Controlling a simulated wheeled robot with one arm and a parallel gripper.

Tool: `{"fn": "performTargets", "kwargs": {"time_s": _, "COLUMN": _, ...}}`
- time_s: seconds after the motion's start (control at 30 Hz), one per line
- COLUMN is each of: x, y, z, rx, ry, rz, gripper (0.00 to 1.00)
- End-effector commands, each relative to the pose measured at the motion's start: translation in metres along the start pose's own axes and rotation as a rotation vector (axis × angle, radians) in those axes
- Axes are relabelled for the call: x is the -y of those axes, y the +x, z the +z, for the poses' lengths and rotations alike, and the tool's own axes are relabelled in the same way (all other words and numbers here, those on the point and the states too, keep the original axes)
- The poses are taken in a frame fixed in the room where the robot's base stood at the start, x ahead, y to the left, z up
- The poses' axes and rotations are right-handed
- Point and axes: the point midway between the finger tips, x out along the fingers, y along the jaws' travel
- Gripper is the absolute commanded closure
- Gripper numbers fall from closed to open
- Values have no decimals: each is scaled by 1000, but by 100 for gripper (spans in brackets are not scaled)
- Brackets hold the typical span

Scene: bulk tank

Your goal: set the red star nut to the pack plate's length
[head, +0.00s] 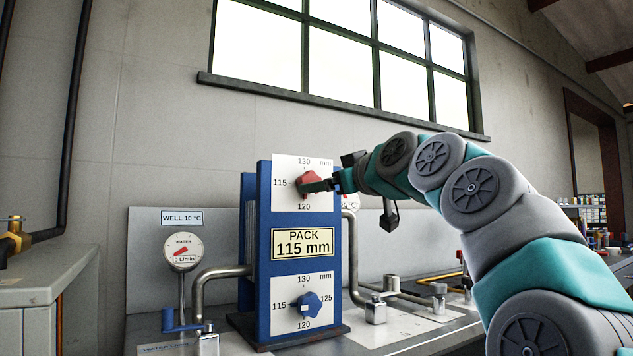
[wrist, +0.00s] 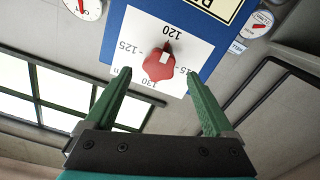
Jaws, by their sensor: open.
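The red star nut (head: 308,185) sits on the upper white dial (head: 290,166) of the blue frame. In the wrist view, where the picture is upside down, the nut (wrist: 156,70) has a white mark turned toward 120. The pack plate (head: 302,243) is yellow and reads PACK 115 mm. My gripper (head: 326,186) is at the nut, and its green fingers partly hide the nut's right side in the head view.
A blue star nut (head: 308,305) sits on a lower dial with the same kind of scale. A water gauge (head: 183,250) and steel pipes (head: 206,283) stand left of the blue frame. More pipes and fittings lie on the bench at right.

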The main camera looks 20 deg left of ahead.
Motion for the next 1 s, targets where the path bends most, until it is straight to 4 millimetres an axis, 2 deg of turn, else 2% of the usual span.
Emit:
{"fn": "performTargets", "kwargs": {"time_s": 0.3, "x": 0, "y": 33, "z": -2, "rx": 0, "ry": 0, "rz": 0, "gripper": 12}}
{"fn": "performTargets", "kwargs": {"time_s": 0.5, "x": 0, "y": 41, "z": -2, "rx": -2, "ry": 0, "rz": 1, "gripper": 12}}
{"fn": "performTargets", "kwargs": {"time_s": 0.73, "x": 0, "y": 42, "z": -1, "rx": -1, "ry": 0, "rz": 1, "gripper": 12}}
{"fn": "performTargets", "kwargs": {"time_s": 0.77, "x": 0, "y": 42, "z": -1, "rx": -1, "ry": 0, "rz": 1, "gripper": 13}}
{"fn": "performTargets", "kwargs": {"time_s": 1.0, "x": 0, "y": 42, "z": -1, "rx": -1, "ry": 0, "rz": 1, "gripper": 40}}
